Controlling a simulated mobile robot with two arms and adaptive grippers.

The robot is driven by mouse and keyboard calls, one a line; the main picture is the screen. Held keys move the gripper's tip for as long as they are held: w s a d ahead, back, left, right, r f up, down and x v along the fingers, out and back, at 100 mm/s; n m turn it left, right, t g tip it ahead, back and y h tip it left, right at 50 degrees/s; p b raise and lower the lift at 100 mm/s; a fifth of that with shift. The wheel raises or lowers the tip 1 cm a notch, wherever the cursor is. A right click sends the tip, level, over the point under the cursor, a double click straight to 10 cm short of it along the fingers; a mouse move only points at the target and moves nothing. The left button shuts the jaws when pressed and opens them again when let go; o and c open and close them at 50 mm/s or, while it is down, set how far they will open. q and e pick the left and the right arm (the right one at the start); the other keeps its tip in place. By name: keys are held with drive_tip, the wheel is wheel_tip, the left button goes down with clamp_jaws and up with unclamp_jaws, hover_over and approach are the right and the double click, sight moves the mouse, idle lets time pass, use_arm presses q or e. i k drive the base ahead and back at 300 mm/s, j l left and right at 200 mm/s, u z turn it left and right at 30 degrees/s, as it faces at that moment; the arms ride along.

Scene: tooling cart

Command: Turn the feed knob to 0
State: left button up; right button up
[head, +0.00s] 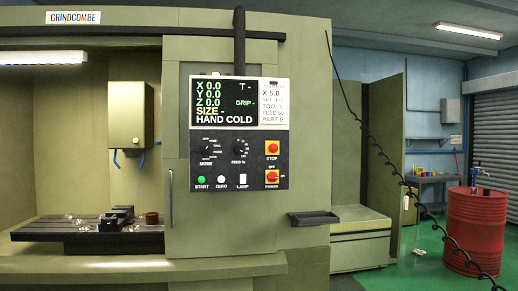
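The feed knob (239,147) is a small black dial above the label FEED % on the control panel (282,180) of the green machine. Tick marks surround it. Its pointer is too small to read for certain. A similar black mode knob (207,147) sits to its left. The screen (224,104) above shows X, Y and Z at 0.0 and HAND COLD. A printed card (271,102) beside the screen lists settings, including a feed line that seems to read 60. Neither of my grippers shows in the head view.
Near the knobs are a red stop button (272,147), a green start button (201,180), a white zero button (221,180), a lamp switch (242,181) and a red power switch (271,177). A dark shelf (314,218) juts out below right. A coiled cable (388,165) hangs at right.

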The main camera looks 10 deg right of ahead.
sight(238, 149)
drive_tip(key=i+z, duration=0.1)
drive_tip(key=i, duration=0.5)
drive_tip(key=i+j+z, duration=0.15)
drive_tip(key=i, duration=0.4)
drive_tip(key=i+j+z, duration=0.1)
drive_tip(key=i, duration=0.5)
